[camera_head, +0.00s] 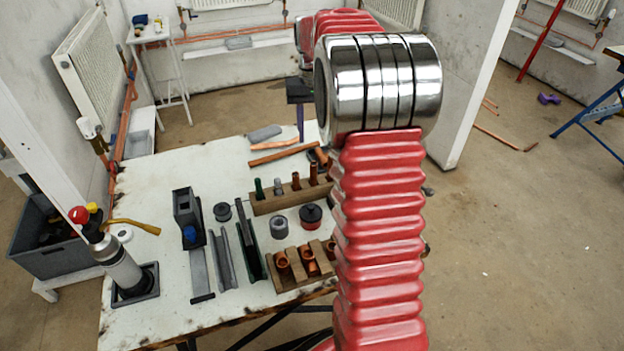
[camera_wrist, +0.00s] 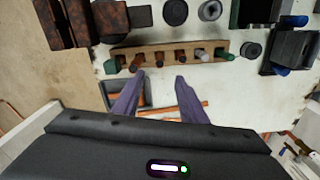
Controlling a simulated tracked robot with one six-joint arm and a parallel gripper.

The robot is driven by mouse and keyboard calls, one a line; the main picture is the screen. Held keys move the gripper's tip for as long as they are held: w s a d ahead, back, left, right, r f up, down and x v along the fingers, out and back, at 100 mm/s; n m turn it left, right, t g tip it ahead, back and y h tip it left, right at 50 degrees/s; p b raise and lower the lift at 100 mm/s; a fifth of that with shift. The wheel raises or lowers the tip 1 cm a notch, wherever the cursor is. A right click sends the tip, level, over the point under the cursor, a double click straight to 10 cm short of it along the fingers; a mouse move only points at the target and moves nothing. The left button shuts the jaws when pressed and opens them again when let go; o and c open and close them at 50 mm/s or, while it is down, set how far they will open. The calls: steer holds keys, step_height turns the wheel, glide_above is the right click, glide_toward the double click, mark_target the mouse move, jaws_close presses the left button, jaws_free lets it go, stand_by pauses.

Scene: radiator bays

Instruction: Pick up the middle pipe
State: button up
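A wooden rack (camera_head: 272,204) stands on the white worktop with a row of upright pipes. From the left they are a green pipe (camera_head: 258,187), a grey one (camera_head: 278,186) and copper ones (camera_head: 296,181); my arm hides the right end. In the wrist view the rack (camera_wrist: 150,51) shows several pipe ends, with copper pipes (camera_wrist: 160,61) near its middle and green ones at both ends. One finger also shows in the head view (camera_head: 300,122).
Loose copper pipes (camera_head: 282,154) lie behind the rack. A wooden block with copper fittings (camera_head: 284,282), a black-and-red tin (camera_head: 310,216) and grey channels (camera_head: 223,258) lie in front. A torch (camera_head: 119,263) stands at the left.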

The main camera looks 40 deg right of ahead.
mark_target(313, 163)
step_height(313, 163, down, 7)
steer(key=shift+r, duration=0.1)
stand_by(0.4)
steer(key=shift+s+f, duration=0.1)
steer(key=shift+f, duration=2.5)
jaws_close()
